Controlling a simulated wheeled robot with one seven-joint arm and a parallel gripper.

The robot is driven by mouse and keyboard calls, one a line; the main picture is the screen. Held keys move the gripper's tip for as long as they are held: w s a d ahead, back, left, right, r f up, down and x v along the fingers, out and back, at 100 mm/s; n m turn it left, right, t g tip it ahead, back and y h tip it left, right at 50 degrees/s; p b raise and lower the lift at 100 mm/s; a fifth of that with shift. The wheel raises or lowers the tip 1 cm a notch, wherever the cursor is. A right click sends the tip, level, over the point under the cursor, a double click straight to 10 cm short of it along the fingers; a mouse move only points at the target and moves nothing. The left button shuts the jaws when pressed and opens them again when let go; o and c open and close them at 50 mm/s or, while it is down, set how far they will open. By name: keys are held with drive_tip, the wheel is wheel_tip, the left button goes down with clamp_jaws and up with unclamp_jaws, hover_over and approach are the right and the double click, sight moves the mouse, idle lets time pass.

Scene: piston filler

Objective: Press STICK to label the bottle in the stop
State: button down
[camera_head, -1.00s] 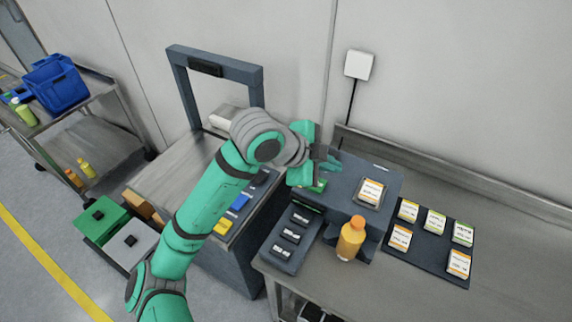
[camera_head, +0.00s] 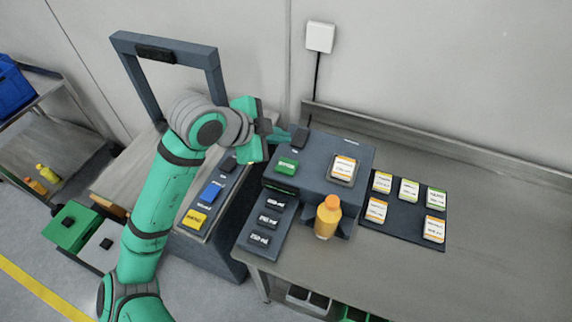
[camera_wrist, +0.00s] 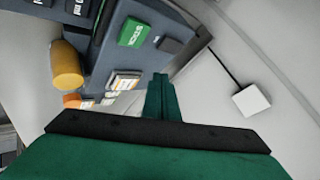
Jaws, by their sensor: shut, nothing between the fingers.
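The orange bottle (camera_head: 327,216) stands upright in the stop at the front of the dark labeller (camera_head: 315,165). It also shows in the wrist view (camera_wrist: 67,66). The green STICK button (camera_head: 287,166) is on the labeller's top at the left, and its lettering reads in the wrist view (camera_wrist: 133,32). A dark button (camera_head: 299,138) sits behind it. A label pad (camera_head: 343,168) lies on the labeller's top at the right. My gripper (camera_head: 286,135) is shut and empty, above the labeller's back left edge, apart from the STICK button. Its fingers also show in the wrist view (camera_wrist: 161,95).
A dark mat (camera_head: 402,232) with several label pads lies right of the labeller. Several dark keys (camera_head: 268,219) are on its lower left panel. The filler's blue (camera_head: 212,192) and yellow (camera_head: 195,218) buttons are further left. The bench's right side (camera_head: 500,235) is clear.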

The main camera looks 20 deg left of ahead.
hover_over(283, 168)
wheel_tip(283, 168, down, 6)
drive_tip(key=shift+f, duration=0.95)
drive_tip(key=shift+f, duration=0.1)
idle(1.5)
drive_tip(key=shift+f, duration=0.35)
drive_tip(key=shift+f, duration=0.45)
idle(0.7)
drive_tip(key=shift+r, duration=0.9)
drive_tip(key=shift+r, duration=2.5)
